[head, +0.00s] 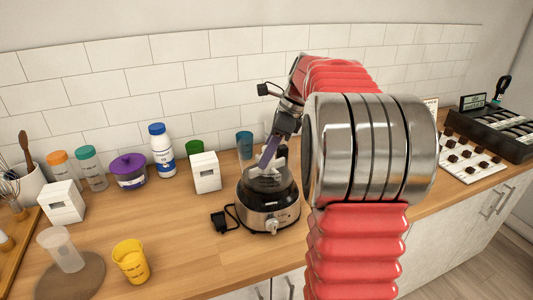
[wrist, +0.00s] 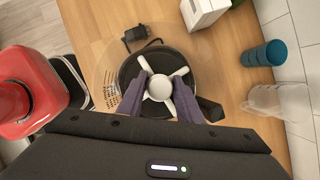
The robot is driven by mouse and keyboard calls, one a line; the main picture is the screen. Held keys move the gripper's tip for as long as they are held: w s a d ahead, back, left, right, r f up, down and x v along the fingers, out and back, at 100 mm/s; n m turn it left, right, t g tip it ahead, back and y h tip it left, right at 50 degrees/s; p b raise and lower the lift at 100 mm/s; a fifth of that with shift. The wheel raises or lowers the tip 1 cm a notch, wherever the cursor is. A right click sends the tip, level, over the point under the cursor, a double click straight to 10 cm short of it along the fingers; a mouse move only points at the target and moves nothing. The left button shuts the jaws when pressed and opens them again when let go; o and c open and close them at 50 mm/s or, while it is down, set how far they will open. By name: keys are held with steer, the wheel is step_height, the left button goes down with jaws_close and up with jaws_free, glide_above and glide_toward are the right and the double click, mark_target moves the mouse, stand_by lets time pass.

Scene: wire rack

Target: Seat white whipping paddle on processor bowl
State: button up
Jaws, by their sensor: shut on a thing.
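The white whipping paddle (wrist: 161,85), a round hub with several arms, is between the purple fingers of my gripper (wrist: 162,76), which is shut on it. In the head view, my gripper (head: 268,156) points down over the food processor, with the white paddle (head: 281,153) partly hidden at its fingers. The clear processor bowl (wrist: 104,62) surrounds the paddle in the wrist view, which looks roughly centred over the dark round middle. The steel and black processor base (head: 268,213) stands on the counter. I cannot tell whether the paddle touches the centre post.
A black power adapter (head: 219,219) lies left of the processor. A white box (head: 206,173) and a blue cup (head: 244,145) stand behind. A yellow cup (head: 131,262), a clear cup (head: 61,248) and several jars are to the left. My arm hides counter on the right.

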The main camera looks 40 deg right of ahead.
stand_by(0.3)
steer(key=o, duration=1.1)
steer(key=shift+o, duration=0.7)
steer(key=o, duration=1.1)
steer(key=shift+r, duration=0.15)
steer(key=shift+v, duration=3.9)
steer(key=shift+v, duration=6.85)
